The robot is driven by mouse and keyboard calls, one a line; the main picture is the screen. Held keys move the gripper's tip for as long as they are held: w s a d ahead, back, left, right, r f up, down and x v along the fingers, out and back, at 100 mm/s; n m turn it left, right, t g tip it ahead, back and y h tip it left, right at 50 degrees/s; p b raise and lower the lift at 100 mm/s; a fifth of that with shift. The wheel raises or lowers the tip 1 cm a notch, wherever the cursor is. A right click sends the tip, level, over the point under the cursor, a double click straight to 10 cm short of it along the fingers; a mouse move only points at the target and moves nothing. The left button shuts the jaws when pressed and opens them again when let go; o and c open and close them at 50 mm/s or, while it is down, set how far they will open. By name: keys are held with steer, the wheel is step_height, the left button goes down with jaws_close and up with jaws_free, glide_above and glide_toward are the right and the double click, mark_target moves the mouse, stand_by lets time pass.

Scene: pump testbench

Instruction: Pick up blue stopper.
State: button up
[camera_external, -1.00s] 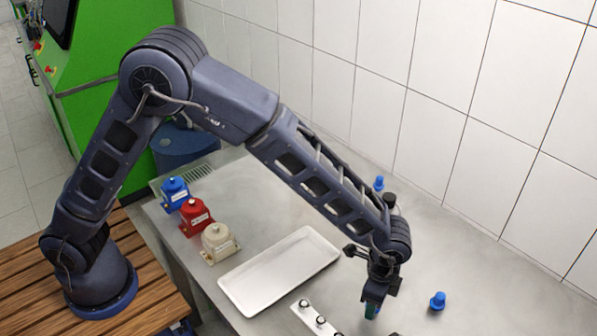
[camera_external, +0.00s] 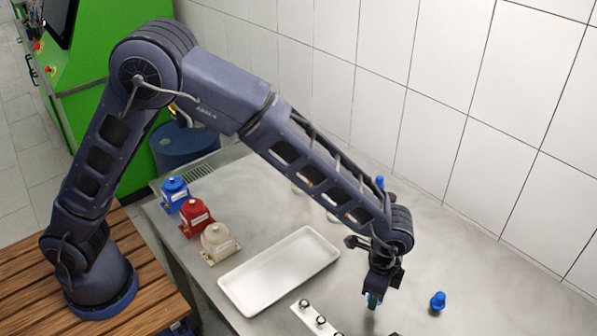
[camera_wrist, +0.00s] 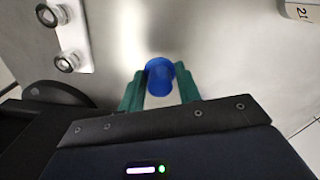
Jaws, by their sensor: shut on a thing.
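A blue stopper (camera_wrist: 160,76) sits between the green fingers of my gripper (camera_wrist: 160,88) in the wrist view. The fingers are shut on it from both sides. In the external view my gripper (camera_external: 374,300) points down close over the metal table, and the held stopper is mostly hidden by the fingers. Whether it touches the table cannot be told. Another blue stopper (camera_external: 438,300) stands on the table to the right of my gripper. A further blue stopper (camera_external: 380,182) shows only partly behind my forearm.
A white tray (camera_external: 236,296) lies left of my gripper. A white strip with dark-ringed fittings (camera_external: 304,304) lies in front of it and shows in the wrist view (camera_wrist: 72,30). Blue (camera_external: 174,194), red (camera_external: 196,216) and beige (camera_external: 218,242) housings stand further left. A tiled wall (camera_external: 450,120) bounds the back.

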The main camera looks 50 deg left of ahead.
step_height(320, 180, up, 17)
stand_by(0.4)
step_height(320, 180, up, 5)
steer(key=w+a+n, duration=0.3)
steer(key=w+a, duration=1)
steer(key=a, duration=0.2)
steer(key=w+a+n, duration=0.2)
steer(key=w+a, duration=0.2)
steer(key=a, duration=0.5)
steer(key=w+a+n, duration=0.1)
steer(key=w+a, duration=0.3)
steer(key=a, duration=0.5)
steer(key=w+a+n, duration=0.2)
steer(key=w+a, duration=0.2)
steer(key=a, duration=0.5)
steer(key=a+n, duration=0.4)
steer(key=a, duration=2.1)
steer(key=s+a+n, duration=0.2)
steer(key=s+a, duration=0.2)
steer(key=a, duration=0.8)
steer(key=s+a+n, duration=0.3)
steer(key=s+a, duration=0.1)
steer(key=a, duration=0.9)
steer(key=f, duration=5.3)
steer(key=shift+w+d, duration=0.2)
steer(key=shift+w, duration=0.1)
